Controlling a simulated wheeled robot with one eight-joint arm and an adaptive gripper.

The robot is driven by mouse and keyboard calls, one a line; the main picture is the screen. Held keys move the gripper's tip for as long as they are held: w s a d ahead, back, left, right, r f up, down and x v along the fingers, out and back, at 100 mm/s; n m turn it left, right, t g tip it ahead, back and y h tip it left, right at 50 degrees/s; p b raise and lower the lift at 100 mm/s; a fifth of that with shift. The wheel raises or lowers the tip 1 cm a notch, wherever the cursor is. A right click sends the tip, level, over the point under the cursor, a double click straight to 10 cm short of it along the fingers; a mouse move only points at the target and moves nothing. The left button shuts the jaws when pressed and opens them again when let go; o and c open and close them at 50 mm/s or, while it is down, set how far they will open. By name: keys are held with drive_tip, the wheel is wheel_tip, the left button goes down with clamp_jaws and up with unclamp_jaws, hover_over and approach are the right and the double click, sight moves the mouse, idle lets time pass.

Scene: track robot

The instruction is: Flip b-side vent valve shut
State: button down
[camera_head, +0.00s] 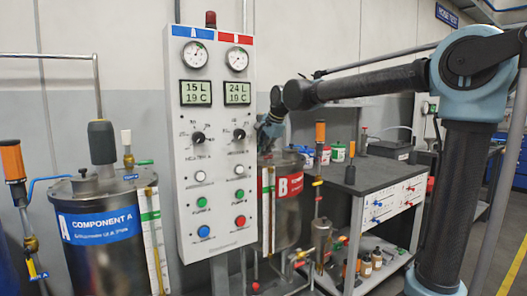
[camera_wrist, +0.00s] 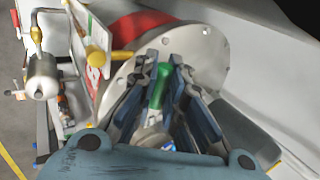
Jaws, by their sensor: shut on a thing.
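The B tank (camera_head: 285,215), a metal drum with a red B label, stands just right of the control panel. Its round pale lid (camera_wrist: 210,55) fills the middle of the wrist view. A green handle (camera_wrist: 160,88), which looks like the b-side vent valve's lever, stands over the lid. My gripper (camera_wrist: 164,62) is shut on this handle, with a finger on each side. In the head view my gripper (camera_head: 267,138) is above the tank's lid, partly hidden by the panel. The valve body is mostly hidden, and I cannot tell the lever's exact angle.
The control panel (camera_head: 212,150) stands close left of my gripper. A yellow knob (camera_wrist: 96,55) and a sight-gauge plate stand beside the lid. A grey-topped bench (camera_head: 375,178) with bottles is to the right. The A tank (camera_head: 75,262) is at far left.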

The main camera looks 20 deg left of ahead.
drive_tip(key=c, duration=1.9)
unclamp_jaws()
drive_tip(key=shift+r, duration=0.1)
drive_tip(key=v, duration=1.1)
drive_tip(key=shift+d+r, duration=0.25)
drive_tip(key=shift+r, duration=0.05)
